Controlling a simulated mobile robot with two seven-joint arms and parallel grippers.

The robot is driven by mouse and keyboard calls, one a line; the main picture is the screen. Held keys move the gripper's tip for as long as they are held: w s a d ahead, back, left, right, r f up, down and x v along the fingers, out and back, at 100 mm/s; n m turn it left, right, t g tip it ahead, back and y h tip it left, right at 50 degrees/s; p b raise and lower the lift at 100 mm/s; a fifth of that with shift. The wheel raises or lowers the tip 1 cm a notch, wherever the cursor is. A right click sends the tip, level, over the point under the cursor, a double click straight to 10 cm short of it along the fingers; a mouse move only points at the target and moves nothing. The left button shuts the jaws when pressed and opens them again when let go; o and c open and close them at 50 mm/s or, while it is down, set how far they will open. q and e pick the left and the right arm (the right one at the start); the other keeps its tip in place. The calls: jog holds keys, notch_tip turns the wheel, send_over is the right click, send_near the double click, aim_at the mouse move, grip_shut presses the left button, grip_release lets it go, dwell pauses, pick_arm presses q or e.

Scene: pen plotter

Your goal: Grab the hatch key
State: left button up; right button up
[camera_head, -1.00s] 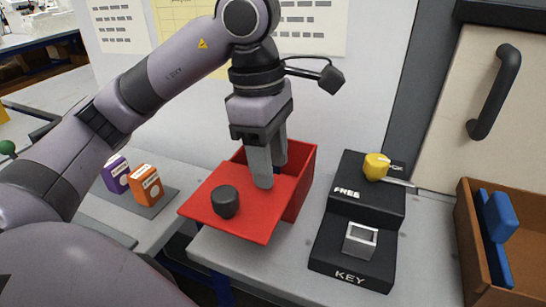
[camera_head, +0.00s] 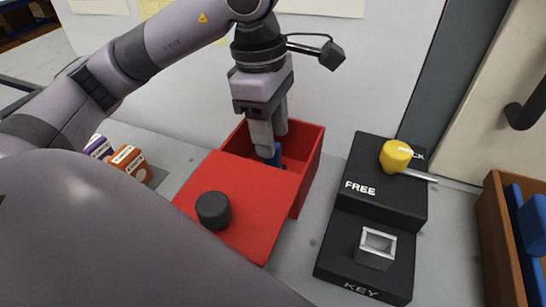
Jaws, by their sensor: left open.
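My left gripper (camera_head: 268,145) points down at the opening of the red box (camera_head: 308,160), with its fingers apart. A small blue thing (camera_head: 276,155) shows inside the box beside the fingertips. It is mostly hidden by the fingers and the lid, and I cannot tell whether it is the hatch key or whether the fingers touch it. The red lid (camera_head: 240,190) with a black knob (camera_head: 213,210) covers the front part of the opening. A black stand (camera_head: 345,235) marked KEY and FREE has an empty-looking square metal socket (camera_head: 377,245). My right gripper is out of view.
A yellow knob with a metal rod (camera_head: 396,155) sits on top of the stand. A brown wooden tray (camera_head: 495,240) with blue pieces (camera_head: 530,222) is at the right. Purple (camera_head: 98,147) and orange (camera_head: 129,162) boxes stand at the left. A wall rises behind the box.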

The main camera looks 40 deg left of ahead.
aim_at(275, 162)
pick_arm(q)
notch_tip(275, 162, down, 3)
jog(key=shift+d+f, duration=0.1)
jog(key=shift+d, duration=0.05)
grip_shut()
jog(key=shift+r, duration=0.2)
